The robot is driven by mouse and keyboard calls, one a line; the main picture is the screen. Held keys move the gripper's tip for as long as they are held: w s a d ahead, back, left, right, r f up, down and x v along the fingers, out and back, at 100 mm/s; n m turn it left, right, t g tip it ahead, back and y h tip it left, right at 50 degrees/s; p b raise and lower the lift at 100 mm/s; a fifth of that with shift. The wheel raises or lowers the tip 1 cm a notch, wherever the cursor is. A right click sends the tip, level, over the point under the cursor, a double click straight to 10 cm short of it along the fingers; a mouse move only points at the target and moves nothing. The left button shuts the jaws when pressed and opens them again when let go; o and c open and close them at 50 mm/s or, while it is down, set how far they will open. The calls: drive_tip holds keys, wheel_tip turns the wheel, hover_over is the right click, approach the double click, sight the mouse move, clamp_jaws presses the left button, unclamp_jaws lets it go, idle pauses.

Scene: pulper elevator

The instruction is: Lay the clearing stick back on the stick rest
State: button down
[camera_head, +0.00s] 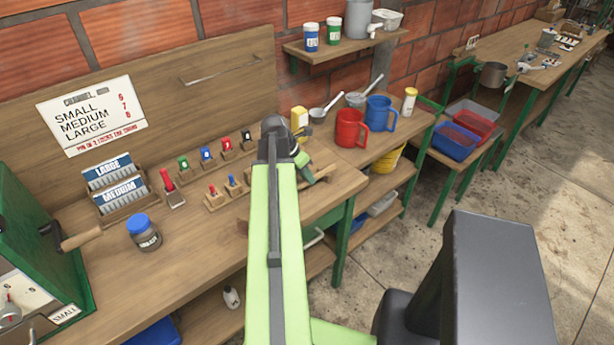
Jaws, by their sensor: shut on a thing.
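My gripper (305,170) is at the right end of the wooden bench (200,245), beyond my green arm, and is seen from behind. It is shut on a light wooden piece, which appears to be the clearing stick (322,173). Only a short end of the stick shows to the right of the gripper; my arm and gripper hide the rest. I cannot make out a stick rest for certain. A thin metal rail (220,71) is fixed on the wooden back board, and I cannot tell whether it is the rest.
Small wooden blocks with coloured pegs (207,160) stand left of my arm. A jar with a blue lid (144,232) and card holders (118,185) are farther left. A red jug (349,128) and a blue jug (379,113) stand on the right. Bare bench lies at front left.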

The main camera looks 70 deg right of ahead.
drive_tip(key=c, duration=1.2)
unclamp_jaws()
drive_tip(key=shift+c, duration=0.2)
drive_tip(key=p+v, duration=1.6)
drive_tip(key=v, duration=0.1)
drive_tip(key=shift+r, duration=0.15)
drive_tip(key=shift+a, duration=0.1)
